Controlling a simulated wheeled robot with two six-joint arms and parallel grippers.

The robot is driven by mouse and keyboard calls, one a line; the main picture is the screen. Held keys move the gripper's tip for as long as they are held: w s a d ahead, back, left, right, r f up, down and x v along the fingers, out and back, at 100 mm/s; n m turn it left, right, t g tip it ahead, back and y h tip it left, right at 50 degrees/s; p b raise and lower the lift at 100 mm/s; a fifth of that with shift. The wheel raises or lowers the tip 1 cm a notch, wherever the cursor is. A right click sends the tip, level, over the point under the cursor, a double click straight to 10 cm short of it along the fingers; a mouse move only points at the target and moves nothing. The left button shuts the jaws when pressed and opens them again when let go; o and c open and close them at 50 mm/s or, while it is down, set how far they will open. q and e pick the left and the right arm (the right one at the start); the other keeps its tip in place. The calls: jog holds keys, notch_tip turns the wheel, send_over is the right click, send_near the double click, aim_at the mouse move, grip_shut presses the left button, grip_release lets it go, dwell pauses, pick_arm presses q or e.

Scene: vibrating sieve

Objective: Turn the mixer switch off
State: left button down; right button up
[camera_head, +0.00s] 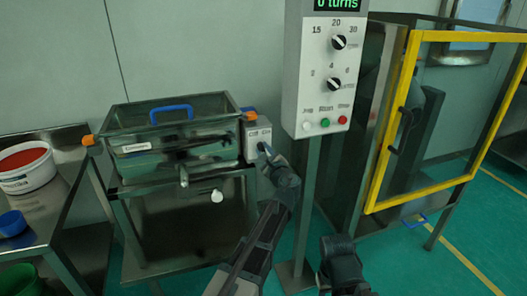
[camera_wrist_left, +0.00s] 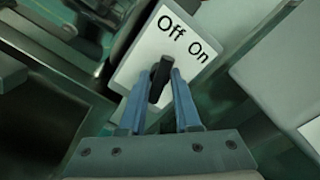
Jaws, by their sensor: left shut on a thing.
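The mixer switch is a small black lever (camera_wrist_left: 160,80) on a white plate (camera_wrist_left: 150,50) marked Off and On in the left wrist view. In the head view its light grey box (camera_head: 257,132) is on the right end of the sieve machine. My left gripper (camera_wrist_left: 158,88) has its two blue-grey fingers shut on the lever, one on each side. In the head view the left gripper (camera_head: 265,152) reaches up to the box's front. Which way the lever is set, I cannot tell. My right gripper (camera_head: 342,262) is low at the bottom, its fingers unclear.
The sieve machine (camera_head: 180,185) has a blue-handled lid. A control post (camera_head: 318,70) with knobs and buttons stands right of the box, close to my left arm. A yellow-framed cabinet (camera_head: 368,190) is further right. A side table (camera_head: 75,160) at left holds a red-filled tub (camera_head: 35,180).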

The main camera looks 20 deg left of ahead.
pick_arm(q)
jog(key=shift+s+n, duration=0.1)
jog(key=shift+n, duration=1.5)
jog(key=c, duration=0.6)
grip_release()
jog(key=v, duration=1.3)
jog(key=shift+s+d, duration=0.25)
jog(key=shift+s, duration=0.05)
